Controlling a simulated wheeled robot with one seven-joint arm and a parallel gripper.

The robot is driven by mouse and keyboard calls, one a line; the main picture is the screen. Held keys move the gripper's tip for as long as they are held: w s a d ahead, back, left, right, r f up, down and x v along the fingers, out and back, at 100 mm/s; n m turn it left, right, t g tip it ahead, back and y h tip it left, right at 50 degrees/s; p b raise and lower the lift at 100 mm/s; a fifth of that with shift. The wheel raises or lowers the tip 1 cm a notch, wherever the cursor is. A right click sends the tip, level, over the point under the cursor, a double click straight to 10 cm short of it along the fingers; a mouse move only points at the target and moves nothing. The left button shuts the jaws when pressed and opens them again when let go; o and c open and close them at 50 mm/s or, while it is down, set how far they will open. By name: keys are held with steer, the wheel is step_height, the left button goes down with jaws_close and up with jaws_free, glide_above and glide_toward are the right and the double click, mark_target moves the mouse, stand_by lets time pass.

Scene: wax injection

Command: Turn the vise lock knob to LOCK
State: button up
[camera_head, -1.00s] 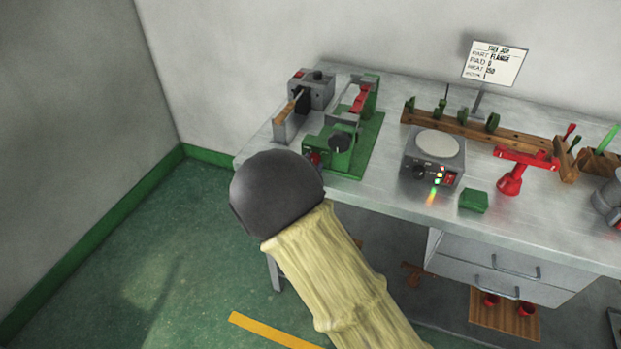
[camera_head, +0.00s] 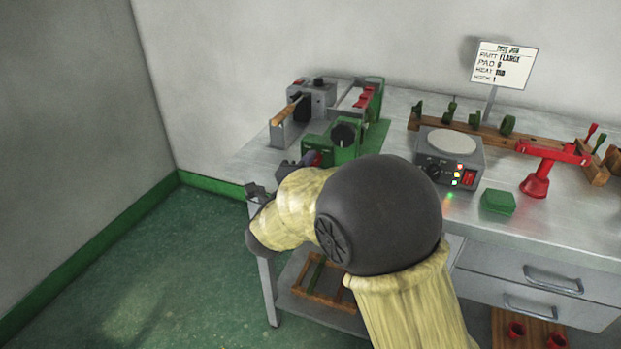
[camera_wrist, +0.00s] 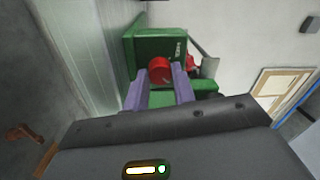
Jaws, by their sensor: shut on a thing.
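The green vise (camera_head: 345,150) stands at the left end of the bench, with a dark round knob (camera_head: 343,134) on it. A red vise lock knob (camera_wrist: 159,70) sits on the vise's green face in the wrist view. My gripper (camera_wrist: 160,80) has its two pale fingers on either side of this red knob and is shut on it. In the head view, my gripper (camera_head: 293,162) reaches the vise's front left, where a bit of the red knob (camera_head: 313,158) shows. The label beside the knob is too small to read.
A grey hot plate box (camera_head: 449,160), a green block (camera_head: 498,201) and a red stand (camera_head: 537,182) are to the right. A sign (camera_head: 503,66) stands behind. The floor at left is clear.

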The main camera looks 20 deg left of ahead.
steer(key=shift+f, duration=0.1)
stand_by(0.3)
steer(key=o, duration=1)
steer(key=shift+p, duration=0.45)
